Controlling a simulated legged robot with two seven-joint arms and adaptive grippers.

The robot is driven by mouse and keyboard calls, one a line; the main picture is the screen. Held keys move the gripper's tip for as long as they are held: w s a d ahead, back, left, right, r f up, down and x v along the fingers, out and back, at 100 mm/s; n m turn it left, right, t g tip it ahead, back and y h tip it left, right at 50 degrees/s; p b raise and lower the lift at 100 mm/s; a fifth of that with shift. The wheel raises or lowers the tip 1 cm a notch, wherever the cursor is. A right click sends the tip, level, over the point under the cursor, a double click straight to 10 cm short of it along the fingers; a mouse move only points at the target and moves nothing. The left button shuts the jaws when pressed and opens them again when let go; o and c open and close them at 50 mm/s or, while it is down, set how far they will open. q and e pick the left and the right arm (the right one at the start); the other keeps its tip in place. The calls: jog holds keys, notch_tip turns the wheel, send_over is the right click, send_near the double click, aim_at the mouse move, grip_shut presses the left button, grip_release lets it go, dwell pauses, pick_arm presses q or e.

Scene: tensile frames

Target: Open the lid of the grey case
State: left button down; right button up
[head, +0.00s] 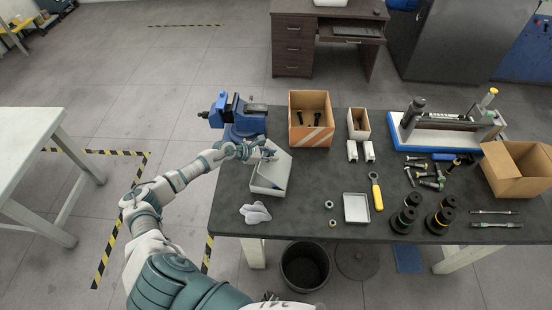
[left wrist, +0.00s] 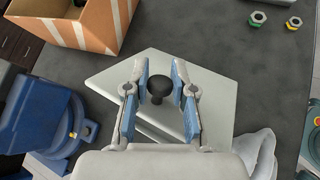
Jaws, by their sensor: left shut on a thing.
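The grey case (head: 264,190) sits on the dark table near its left end, below the blue vise. Its pale lid (left wrist: 205,88) has a black knob (left wrist: 160,84) and appears askew over the case in the left wrist view. My left gripper (head: 266,154) is above the case, its fingers either side of the knob and shut on it; it also shows in the left wrist view (left wrist: 160,88). The gripper partly hides the lid in the head view. My right gripper is not in view.
A blue vise (head: 240,120) stands behind the case. An open cardboard box (head: 311,134) is to its right, and a crumpled white glove (head: 255,213) lies in front. A shallow grey tray (head: 356,208) and a yellow-handled wrench (head: 377,196) lie further right. Table between is mostly clear.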

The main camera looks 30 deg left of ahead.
pick_arm(q)
jog(key=shift+w+r, duration=0.1)
jog(key=shift+a, duration=0.4)
jog(key=shift+d, duration=0.1)
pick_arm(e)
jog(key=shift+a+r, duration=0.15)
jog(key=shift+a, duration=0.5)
pick_arm(q)
jog(key=shift+d, duration=0.1)
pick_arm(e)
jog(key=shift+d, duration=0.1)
pick_arm(q)
jog(key=shift+d, duration=0.1)
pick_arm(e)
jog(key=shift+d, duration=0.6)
